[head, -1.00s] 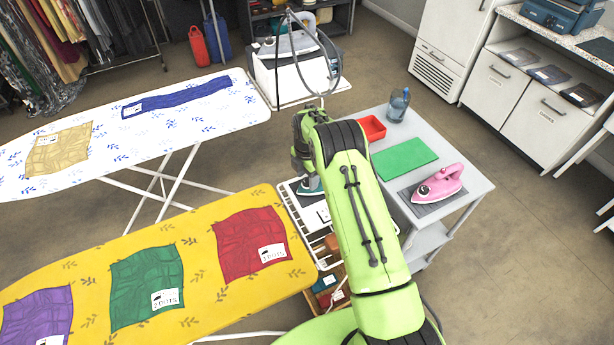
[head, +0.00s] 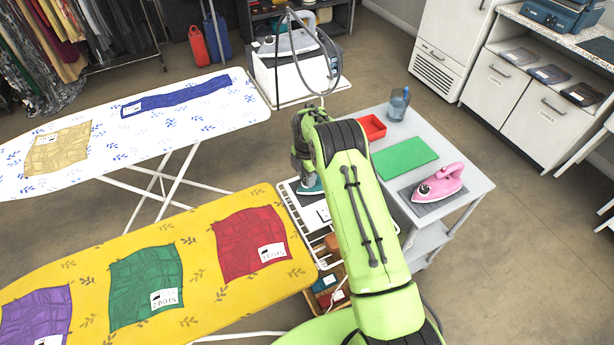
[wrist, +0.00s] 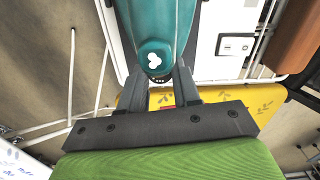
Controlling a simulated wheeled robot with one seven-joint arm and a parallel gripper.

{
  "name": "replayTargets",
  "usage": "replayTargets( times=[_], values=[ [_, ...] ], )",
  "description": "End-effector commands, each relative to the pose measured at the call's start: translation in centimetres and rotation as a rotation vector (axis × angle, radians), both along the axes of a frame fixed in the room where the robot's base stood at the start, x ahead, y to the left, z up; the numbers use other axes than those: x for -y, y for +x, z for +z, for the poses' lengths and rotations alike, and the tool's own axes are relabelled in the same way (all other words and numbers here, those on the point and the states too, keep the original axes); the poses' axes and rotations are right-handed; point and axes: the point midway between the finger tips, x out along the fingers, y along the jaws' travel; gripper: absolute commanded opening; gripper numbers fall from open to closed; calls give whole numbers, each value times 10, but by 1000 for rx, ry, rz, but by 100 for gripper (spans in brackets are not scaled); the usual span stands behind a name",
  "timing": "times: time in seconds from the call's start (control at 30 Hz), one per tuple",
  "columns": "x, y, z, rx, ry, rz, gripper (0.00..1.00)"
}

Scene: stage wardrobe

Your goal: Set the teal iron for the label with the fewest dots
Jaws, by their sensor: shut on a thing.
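The teal iron (head: 311,187) stands on a rack beside the yellow ironing board, mostly hidden behind my arm in the head view. In the wrist view the teal iron (wrist: 160,20) fills the top middle, with a white three-lobed mark on its rounded end and small dots below it. My gripper (wrist: 160,80) is shut on this end of the iron. On the yellow board (head: 215,290) lie a red cloth (head: 245,235), a green cloth (head: 140,280) and a purple cloth (head: 35,310), each with a white label. The green one's label reads 2 dots; the others are hard to read.
A white patterned board (head: 180,135) is at left. Floor at right is clear.

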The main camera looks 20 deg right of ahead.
Motion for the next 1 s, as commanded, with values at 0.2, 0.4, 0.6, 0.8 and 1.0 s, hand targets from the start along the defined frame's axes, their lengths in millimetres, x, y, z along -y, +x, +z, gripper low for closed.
replayTargets(
  times=[0.2, 0.4, 0.6, 0.8, 1.0],
  values=[
    [0, 1, -2, 3, -1, -144, 1],
    [0, 1, -2, 3, -1, -315, 1],
    [0, 1, -1, 3, 0, -477, 1],
    [0, 0, -1, 2, 0, -603, 1],
    [0, 0, 0, 2, 0, -682, 1]
  ],
)
